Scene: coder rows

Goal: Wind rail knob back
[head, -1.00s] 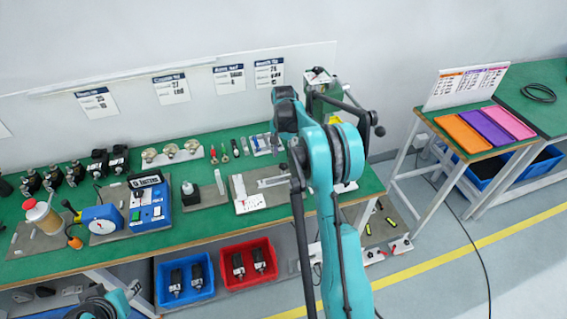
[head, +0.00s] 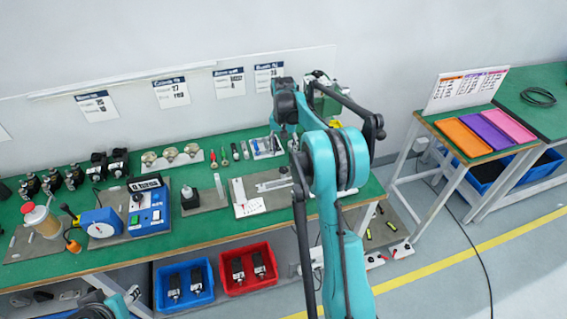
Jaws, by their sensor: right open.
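A pale plate (head: 247,206) with a light metal rail (head: 274,184) lies on the green bench, right of the middle. The rail's right end is behind my right arm, and I cannot make out a knob on it. My right gripper (head: 297,163) is a small dark shape over the bench at that end, largely covered by my teal arm. It is open, and I see nothing held in it. Whether it touches the rail cannot be told. My left gripper is not in view; only part of my left arm shows at the bottom left.
A blue control box (head: 148,205) and a blue dial gauge (head: 102,222) stand left on the bench. Blue (head: 184,302) and red (head: 248,284) bins sit below. A green machine (head: 325,100) stands behind my right arm. A side table holds orange, purple and pink trays (head: 515,126).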

